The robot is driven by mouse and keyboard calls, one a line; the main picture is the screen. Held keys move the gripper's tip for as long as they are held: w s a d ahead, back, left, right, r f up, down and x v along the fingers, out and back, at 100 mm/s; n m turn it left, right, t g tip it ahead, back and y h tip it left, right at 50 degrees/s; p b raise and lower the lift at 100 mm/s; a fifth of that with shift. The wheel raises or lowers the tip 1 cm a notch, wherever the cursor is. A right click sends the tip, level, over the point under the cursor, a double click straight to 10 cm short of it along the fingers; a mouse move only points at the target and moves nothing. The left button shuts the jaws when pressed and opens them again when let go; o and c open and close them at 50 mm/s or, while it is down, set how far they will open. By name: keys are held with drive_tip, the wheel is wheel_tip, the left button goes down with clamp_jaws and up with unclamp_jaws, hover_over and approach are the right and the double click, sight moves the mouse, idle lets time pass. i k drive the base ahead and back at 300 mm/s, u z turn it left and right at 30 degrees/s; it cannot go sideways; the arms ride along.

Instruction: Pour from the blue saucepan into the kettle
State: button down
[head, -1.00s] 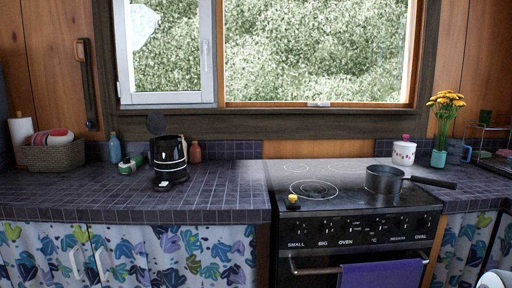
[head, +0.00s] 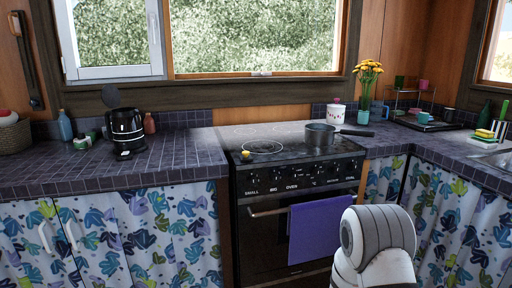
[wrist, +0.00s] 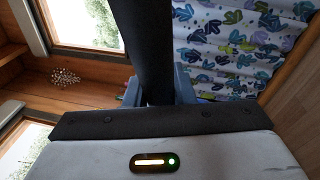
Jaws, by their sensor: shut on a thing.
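My gripper (wrist: 158,88) shows only in the wrist view, with blue-grey fingers shut on a dark, bar-like thing (wrist: 151,40) that runs out of the top of the picture. It looks like a handle, but its far end is hidden, so I cannot tell whether it belongs to the blue saucepan. A dark grey saucepan (head: 320,136) sits on the stove, its handle pointing right and clear of any gripper.
The stove (head: 295,155) has a purple towel (head: 316,232) on its front. A white pot (head: 336,114) and yellow flowers (head: 368,72) stand behind. Bottles (head: 150,123) and a green-and-white item (head: 82,143) flank the kettle. Counter in front of the kettle is clear.

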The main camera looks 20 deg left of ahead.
sight(128, 133)
drive_tip(key=u, duration=0.4)
drive_tip(key=k, duration=0.8)
drive_tip(key=u, duration=0.6)
drive_tip(key=i, duration=0.3)
drive_tip(key=u, duration=0.8)
drive_tip(key=i, duration=1.35)
drive_tip(key=z, duration=0.6)
